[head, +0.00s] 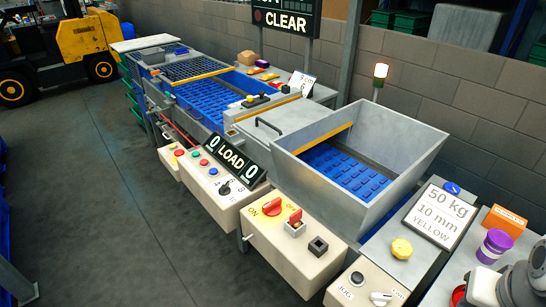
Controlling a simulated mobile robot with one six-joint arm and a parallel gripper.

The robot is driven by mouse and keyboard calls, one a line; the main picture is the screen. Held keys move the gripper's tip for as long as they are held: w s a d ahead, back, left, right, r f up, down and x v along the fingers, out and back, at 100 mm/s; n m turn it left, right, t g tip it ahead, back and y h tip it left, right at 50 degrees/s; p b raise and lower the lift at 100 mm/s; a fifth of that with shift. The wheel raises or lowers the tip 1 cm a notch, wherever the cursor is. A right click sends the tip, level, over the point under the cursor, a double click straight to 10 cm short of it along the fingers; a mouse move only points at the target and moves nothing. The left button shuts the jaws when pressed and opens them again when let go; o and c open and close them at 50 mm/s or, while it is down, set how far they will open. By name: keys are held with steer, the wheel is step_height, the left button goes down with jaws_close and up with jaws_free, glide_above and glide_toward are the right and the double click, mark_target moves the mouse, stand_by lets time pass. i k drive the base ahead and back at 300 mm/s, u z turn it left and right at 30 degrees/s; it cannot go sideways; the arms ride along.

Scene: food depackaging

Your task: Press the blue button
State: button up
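A small round blue button (213,171) sits on the cream control panel (207,185) at the machine's front, beside the LOAD display (231,156). Red and green buttons are close to it on the same panel, and a black rotary knob (224,187) is to its lower right. Nothing covers the blue button. A second round blue piece (452,188) lies at the top edge of the 50 kg sign on the right; I cannot tell what it is. Grey rounded links of my arm show at the bottom right corner, far from the panel. My gripper does not show.
A yellow knob (402,249) and purple tub (493,246) are at right. The floor (110,210) in front is clear.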

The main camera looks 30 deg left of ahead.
mark_target(213, 172)
steer(key=z, duration=0.15)
steer(key=k, duration=0.25)
steer(key=u, duration=3.2)
steer(key=k, duration=0.85)
steer(key=z, duration=1.2)
steer(key=i, duration=1)
steer(key=u, duration=0.05)
